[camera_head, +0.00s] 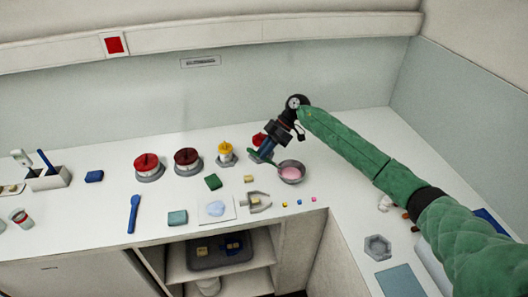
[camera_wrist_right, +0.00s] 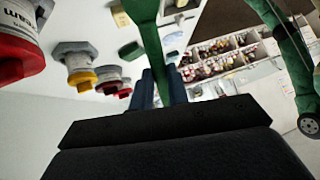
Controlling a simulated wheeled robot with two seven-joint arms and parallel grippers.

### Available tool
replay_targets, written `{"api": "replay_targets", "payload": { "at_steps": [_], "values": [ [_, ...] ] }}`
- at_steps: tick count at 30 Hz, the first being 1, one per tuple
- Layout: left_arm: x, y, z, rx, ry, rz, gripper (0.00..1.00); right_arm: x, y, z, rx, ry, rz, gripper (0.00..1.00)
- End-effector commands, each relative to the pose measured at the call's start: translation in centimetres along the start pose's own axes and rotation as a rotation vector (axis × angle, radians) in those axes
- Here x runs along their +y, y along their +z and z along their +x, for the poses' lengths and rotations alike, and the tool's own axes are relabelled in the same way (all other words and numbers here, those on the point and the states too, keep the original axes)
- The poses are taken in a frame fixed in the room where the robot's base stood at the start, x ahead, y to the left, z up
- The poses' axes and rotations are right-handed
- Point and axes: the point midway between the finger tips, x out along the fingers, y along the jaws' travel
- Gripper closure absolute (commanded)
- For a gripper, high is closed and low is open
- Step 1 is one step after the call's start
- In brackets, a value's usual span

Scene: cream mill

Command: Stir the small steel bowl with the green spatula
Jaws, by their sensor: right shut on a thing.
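The small steel bowl (camera_head: 291,172) stands on the white counter with pink contents in it. My right gripper (camera_head: 264,148) is above the counter, just left of and behind the bowl, tilted down. It is shut on the green spatula (camera_head: 262,158), whose green part reaches right toward the bowl's rim. I cannot tell if the spatula's tip touches the pink contents. In the right wrist view the spatula (camera_wrist_right: 148,45) runs up from between the blue fingers (camera_wrist_right: 162,88). The bowl is not clearly made out there. My left gripper is not in view.
Red-topped pots (camera_head: 148,166) and a yellow-topped pot (camera_head: 226,154) stand left of the gripper. A green block (camera_head: 213,182), a grey holder (camera_head: 257,203) and small cubes lie in front. A blue spatula (camera_head: 134,213) lies further left. A hexagonal tray (camera_head: 378,247) sits at right.

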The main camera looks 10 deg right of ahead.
Motion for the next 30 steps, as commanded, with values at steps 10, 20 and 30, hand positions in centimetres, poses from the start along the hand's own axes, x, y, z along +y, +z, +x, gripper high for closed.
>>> {"api": "replay_targets", "payload": {
  "at_steps": [10,20,30],
  "values": [
    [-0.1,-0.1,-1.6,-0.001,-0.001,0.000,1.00,-0.4,-1.6,-1.6,-0.001,0.001,0.000,1.00],
    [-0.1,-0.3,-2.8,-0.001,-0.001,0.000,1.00,-0.7,-2.8,-2.8,0.000,0.000,0.000,1.00],
    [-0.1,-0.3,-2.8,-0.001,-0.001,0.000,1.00,-0.8,-2.9,-2.9,0.000,0.000,0.000,1.00]
  ]
}}
